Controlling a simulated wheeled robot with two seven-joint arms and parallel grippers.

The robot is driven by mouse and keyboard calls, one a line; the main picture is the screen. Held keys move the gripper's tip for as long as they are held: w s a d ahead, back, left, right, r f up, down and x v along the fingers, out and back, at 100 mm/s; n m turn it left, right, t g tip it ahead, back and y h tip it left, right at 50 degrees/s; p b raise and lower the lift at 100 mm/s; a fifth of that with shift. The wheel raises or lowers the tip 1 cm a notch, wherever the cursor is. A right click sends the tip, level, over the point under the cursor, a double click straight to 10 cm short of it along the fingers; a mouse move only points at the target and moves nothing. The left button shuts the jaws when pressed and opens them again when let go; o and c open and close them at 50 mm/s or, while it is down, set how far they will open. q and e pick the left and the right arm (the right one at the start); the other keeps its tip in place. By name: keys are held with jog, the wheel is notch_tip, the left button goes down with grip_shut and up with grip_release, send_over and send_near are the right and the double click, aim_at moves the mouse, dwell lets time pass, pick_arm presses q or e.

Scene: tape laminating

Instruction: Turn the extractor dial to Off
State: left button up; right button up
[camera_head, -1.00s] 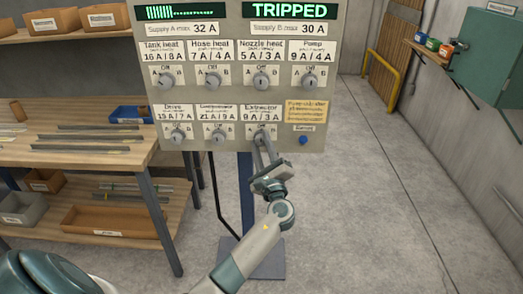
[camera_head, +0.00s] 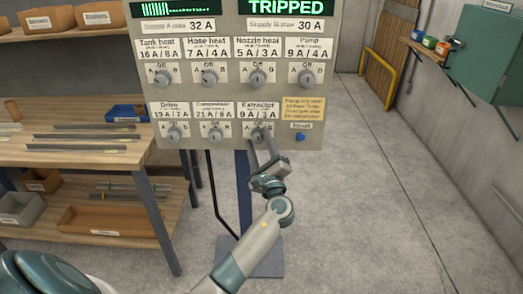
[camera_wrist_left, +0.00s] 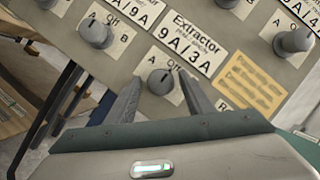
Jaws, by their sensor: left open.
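The extractor dial (camera_head: 261,134) is a grey knob in the bottom row of the panel, under the label reading 9 A / 3 A. In the left wrist view the dial (camera_wrist_left: 160,82) sits between my fingers, with A on its left and Off above it. B is hidden by the right finger. I cannot tell for sure which mark the dial points to. My left gripper (camera_head: 263,145) is open, with one finger on each side of the dial. It also shows in the left wrist view (camera_wrist_left: 160,97). Contact cannot be made out. My right gripper is not in view.
The grey panel (camera_head: 225,92) holds several similar dials, close on the left and above. Its right display (camera_head: 281,7) reads TRIPPED. A blue button (camera_head: 300,137) sits just right of the extractor dial. A wooden workbench (camera_head: 60,157) stands on the left. The floor at right is clear.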

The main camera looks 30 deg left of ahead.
pick_arm(q)
jog(key=shift+s+d+f, duration=0.1)
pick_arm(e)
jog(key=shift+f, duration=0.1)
pick_arm(q)
jog(key=shift+s+d, duration=0.1)
jog(key=shift+d, duration=0.05)
jog(key=b+v, duration=0.4)
jog(key=v, duration=1.2)
jog(key=shift+s+d+f, duration=0.15)
jog(key=shift+s+d, duration=0.1)
jog(key=shift+s, duration=0.05)
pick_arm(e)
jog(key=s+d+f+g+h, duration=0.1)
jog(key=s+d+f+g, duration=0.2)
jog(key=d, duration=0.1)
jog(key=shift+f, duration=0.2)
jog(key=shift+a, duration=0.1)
